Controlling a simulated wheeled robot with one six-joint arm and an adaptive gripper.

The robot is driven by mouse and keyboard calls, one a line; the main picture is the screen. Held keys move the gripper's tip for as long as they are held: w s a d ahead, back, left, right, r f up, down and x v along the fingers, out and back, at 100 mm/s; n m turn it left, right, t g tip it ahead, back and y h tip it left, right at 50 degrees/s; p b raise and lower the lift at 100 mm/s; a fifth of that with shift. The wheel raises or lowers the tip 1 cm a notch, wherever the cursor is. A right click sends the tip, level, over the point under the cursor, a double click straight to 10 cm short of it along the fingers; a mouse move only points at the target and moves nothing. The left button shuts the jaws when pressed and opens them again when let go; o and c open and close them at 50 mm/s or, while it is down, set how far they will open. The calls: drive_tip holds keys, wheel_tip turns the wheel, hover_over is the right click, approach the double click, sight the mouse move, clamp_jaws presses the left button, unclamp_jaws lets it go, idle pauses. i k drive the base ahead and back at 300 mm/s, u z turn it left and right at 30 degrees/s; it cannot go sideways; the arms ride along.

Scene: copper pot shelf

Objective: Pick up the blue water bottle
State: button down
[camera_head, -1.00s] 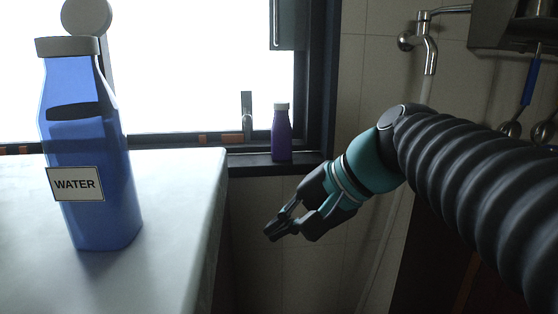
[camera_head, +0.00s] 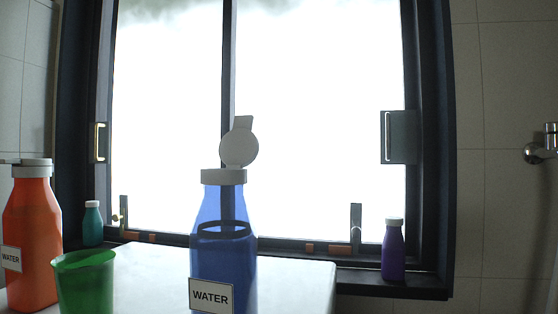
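The blue water bottle (camera_head: 223,262) stands upright on a white counter, near the middle of the head view. It is see-through blue with a white collar, a round white lid flipped open above it, and a white label reading WATER. Its base is cut off by the bottom edge of the picture. My gripper and arm are not in the present view.
An orange bottle (camera_head: 33,240) labelled WATER and a green cup (camera_head: 84,282) stand to the left. A teal bottle (camera_head: 92,224) and a purple bottle (camera_head: 393,250) stand on the window sill. The white counter (camera_head: 300,275) is clear right of the blue bottle.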

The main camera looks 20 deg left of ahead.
sight(223, 235)
drive_tip(key=k, duration=0.5)
drive_tip(key=z, duration=2.35)
drive_tip(key=k, duration=2.3)
drive_tip(key=u, duration=1.65)
drive_tip(key=i, duration=0.5)
drive_tip(key=z, duration=0.05)
